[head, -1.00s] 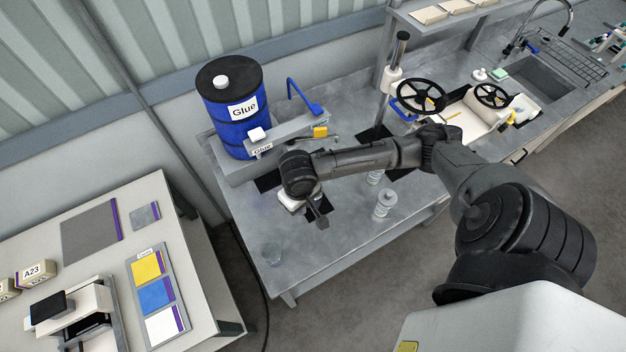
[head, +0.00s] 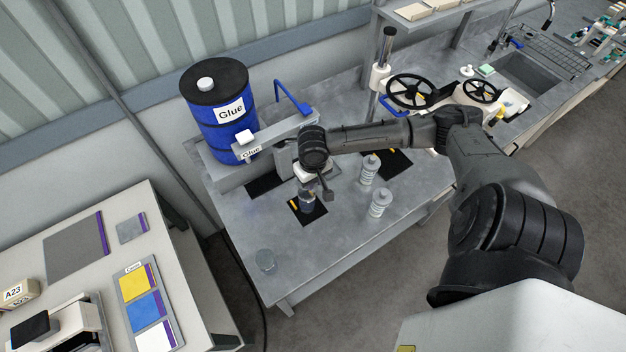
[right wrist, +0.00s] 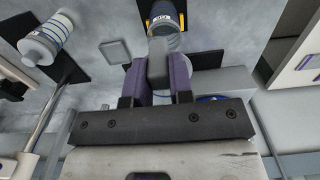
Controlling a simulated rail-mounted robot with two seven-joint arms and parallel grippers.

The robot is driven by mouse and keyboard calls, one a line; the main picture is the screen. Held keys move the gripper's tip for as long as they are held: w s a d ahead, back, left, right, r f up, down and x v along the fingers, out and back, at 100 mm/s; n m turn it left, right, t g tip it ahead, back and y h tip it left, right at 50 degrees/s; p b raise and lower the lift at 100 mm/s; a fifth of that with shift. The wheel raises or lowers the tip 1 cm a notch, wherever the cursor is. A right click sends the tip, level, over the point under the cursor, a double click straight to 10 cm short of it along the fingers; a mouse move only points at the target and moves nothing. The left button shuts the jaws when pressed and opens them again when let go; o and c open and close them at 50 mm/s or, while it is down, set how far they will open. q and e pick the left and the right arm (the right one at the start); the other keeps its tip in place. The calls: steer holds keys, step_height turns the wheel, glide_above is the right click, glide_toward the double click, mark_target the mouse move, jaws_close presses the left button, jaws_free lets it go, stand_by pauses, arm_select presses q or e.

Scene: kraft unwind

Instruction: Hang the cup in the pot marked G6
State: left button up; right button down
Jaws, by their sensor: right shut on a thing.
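My right gripper (head: 326,192) is over the grey bench, in front of the glue machine. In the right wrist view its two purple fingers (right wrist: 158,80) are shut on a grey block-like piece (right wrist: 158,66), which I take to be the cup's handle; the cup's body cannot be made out. A pot (head: 307,201) stands on a black mat with a yellow mark, just below the gripper in the head view. It also shows beyond the fingertips in the right wrist view (right wrist: 163,18); its label is too small to read surely. My left gripper is not in view.
A clear vessel (head: 266,262) sits near the bench's front left corner. The blue glue drum (head: 218,120) and its machine stand behind.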

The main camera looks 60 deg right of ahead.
steer(key=shift+f+b, duration=2.15)
steer(key=shift+b, duration=0.35)
steer(key=shift+f+p, duration=0.1)
steer(key=shift+p, duration=0.2)
steer(key=shift+f, duration=0.3)
step_height(320, 180, down, 2)
steer(key=c, duration=0.9)
jaws_free()
